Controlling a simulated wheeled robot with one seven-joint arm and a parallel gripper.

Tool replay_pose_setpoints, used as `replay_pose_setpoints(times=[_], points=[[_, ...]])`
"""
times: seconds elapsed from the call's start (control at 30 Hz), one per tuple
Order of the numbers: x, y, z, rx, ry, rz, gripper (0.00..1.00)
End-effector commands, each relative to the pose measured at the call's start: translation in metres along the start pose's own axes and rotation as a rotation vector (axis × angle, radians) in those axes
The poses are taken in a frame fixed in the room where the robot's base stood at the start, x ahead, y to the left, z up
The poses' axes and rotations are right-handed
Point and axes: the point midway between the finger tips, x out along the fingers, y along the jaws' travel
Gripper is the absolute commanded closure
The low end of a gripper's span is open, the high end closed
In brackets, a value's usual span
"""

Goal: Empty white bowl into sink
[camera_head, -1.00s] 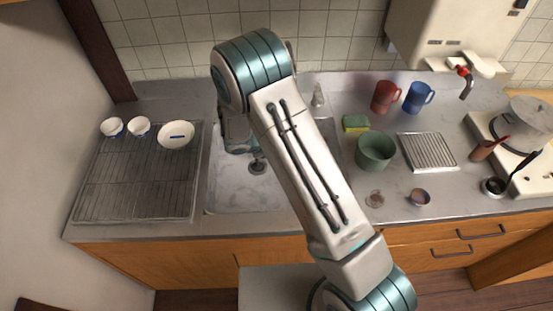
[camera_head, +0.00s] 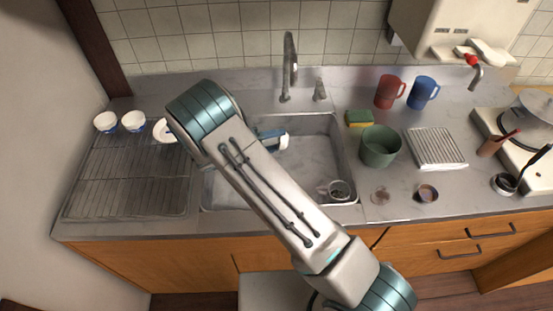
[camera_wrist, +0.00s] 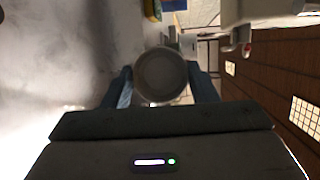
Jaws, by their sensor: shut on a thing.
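In the wrist view my gripper (camera_wrist: 161,88) is shut on a round, cup-like vessel (camera_wrist: 160,74). It looks grey in shadow, with a pale rim facing the camera; I cannot tell its true colour or contents. In the head view my arm hides most of the hand, above the steel sink (camera_head: 328,125). A small round thing (camera_head: 340,190) shows at the sink's front right; I cannot tell whether it is the held vessel. A white bowl (camera_head: 162,132) sits on the rack, partly behind my arm.
Two small white bowls (camera_head: 133,121) stand on the drying rack (camera_head: 115,185). Right of the sink are a green pot (camera_head: 380,148), a sponge (camera_head: 359,118), a red mug (camera_head: 389,92), a blue mug (camera_head: 421,94) and a small filled bowl (camera_head: 427,193). A tap (camera_head: 289,65) rises behind the sink.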

Motion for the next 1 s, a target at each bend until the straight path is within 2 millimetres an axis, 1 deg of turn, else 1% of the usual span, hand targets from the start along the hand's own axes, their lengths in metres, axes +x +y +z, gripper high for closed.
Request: replay_pose_setpoints(times=[0.1,0.17,0.23,0.3,0.37,0.4,0.5,0.7,1.0], points=[[-0.001,0.002,0.001,-0.030,-0.001,-0.074,0.70],[0.000,-0.002,0.001,-0.025,0.001,-0.064,0.70],[0.002,-0.007,0.000,0.005,0.003,0.007,0.70],[0.012,-0.018,-0.005,0.043,0.007,0.104,0.70],[0.019,-0.016,-0.007,0.071,0.006,0.171,0.70],[0.018,-0.013,-0.007,0.085,0.003,0.206,0.70],[0.019,-0.006,-0.007,0.094,0.001,0.227,0.70],[0.021,-0.009,-0.008,0.113,0.002,0.271,0.70],[0.029,-0.010,-0.010,0.196,0.003,0.467,0.70]])
